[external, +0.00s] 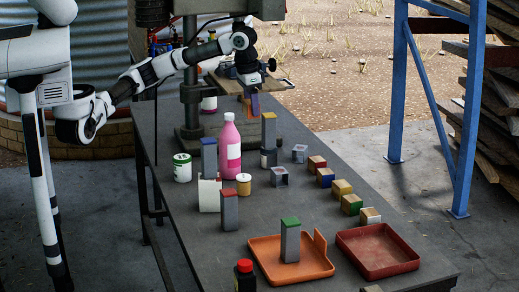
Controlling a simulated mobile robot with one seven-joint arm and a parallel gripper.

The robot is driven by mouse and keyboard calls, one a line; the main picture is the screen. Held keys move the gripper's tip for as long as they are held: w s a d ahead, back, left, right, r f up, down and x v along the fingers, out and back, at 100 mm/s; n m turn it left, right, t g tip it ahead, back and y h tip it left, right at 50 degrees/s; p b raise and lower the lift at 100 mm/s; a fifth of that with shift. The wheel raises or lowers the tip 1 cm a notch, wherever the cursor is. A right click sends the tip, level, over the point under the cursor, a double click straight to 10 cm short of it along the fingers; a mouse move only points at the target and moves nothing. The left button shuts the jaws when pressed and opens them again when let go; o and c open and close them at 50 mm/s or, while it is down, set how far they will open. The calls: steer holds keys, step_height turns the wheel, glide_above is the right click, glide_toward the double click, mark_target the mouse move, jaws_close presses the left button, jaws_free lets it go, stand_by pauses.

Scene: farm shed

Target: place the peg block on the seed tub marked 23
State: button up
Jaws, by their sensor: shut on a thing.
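My gripper (250,88) is at the far end of the table, pointing down. It is shut on a small purple and orange block (254,104), held at the far edge region; I cannot tell for sure that it is the peg block. A white tub with a green top (182,168) stands at the table's left side, nearer the camera than my gripper. A small jar with a pale lid (243,184) stands to its right. No number 23 is legible on any tub, so I cannot tell which is the marked one.
Tall grey blocks with blue (209,157), red (229,212) and yellow (269,132) tops stand around a pink bottle (230,145). A green-topped one (290,245) stands in an orange tray (262,262). A red tray (375,262) and several small coloured blocks (341,188) line the right.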

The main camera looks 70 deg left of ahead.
steer(key=s+a+r+p, duration=0.1)
steer(key=s+a+r, duration=0.2)
steer(key=s+a, duration=0.5)
steer(key=r+p, duration=0.1)
glide_above(183, 157)
steer(key=f+p, duration=0.1)
steer(key=f, duration=0.8)
steer(key=f+p, duration=0.2)
steer(key=f, duration=0.8)
steer(key=shift+s+a, duration=0.2)
steer(key=shift+f, duration=0.2)
steer(key=shift+f, duration=0.2)
steer(key=o, duration=1)
steer(key=shift+r, duration=0.1)
